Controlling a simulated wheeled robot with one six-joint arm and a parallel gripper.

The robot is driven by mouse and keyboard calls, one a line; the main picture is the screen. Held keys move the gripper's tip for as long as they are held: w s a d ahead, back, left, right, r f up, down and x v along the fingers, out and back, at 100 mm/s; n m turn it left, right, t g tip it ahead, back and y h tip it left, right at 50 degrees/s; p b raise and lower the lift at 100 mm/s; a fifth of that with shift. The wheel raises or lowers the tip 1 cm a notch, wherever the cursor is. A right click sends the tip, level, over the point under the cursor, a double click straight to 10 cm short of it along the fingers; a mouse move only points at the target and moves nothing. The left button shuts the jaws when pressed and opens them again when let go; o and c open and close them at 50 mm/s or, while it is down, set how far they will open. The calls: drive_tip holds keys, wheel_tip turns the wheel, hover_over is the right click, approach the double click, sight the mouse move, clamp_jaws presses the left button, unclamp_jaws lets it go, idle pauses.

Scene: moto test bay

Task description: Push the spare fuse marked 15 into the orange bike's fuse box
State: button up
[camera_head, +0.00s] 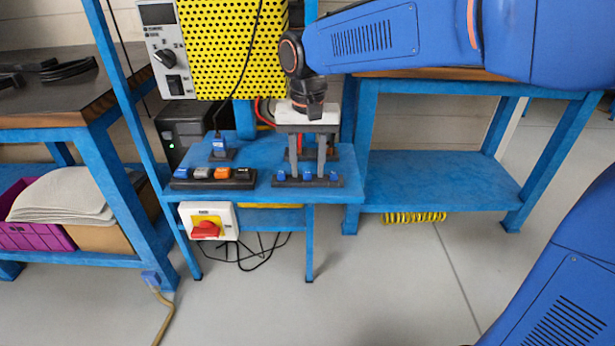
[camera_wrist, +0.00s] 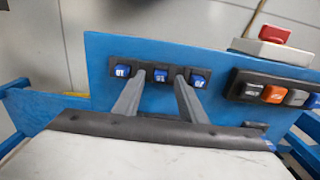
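A dark holder (camera_head: 352,182) stands on the blue bench, with three blue fuses in a row. My gripper (camera_head: 307,172) points down at it, fingers spread. In the wrist view, the fingertips (camera_wrist: 160,78) are on either side of the middle fuse (camera_wrist: 161,76), with a gap visible on both sides. Whether the tips touch the holder, I cannot tell. The other fuses, one left (camera_wrist: 121,71) and one right (camera_wrist: 198,80), are outside the fingers. White marks on the fuses are too small to read surely. No orange bike shows, and I cannot identify its fuse box.
A dark block (camera_head: 242,182) with blue, grey and orange pieces sits left of the holder. Behind it is a small blue-topped piece (camera_head: 220,149) with a cable nearby. A red switch (camera_head: 206,229) is on the bench front. A yellow perforated panel (camera_head: 228,50) stands behind.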

clamp_jaws()
idle(0.3)
wheel_tip(320, 180, up, 10)
idle(0.5)
idle(0.4)
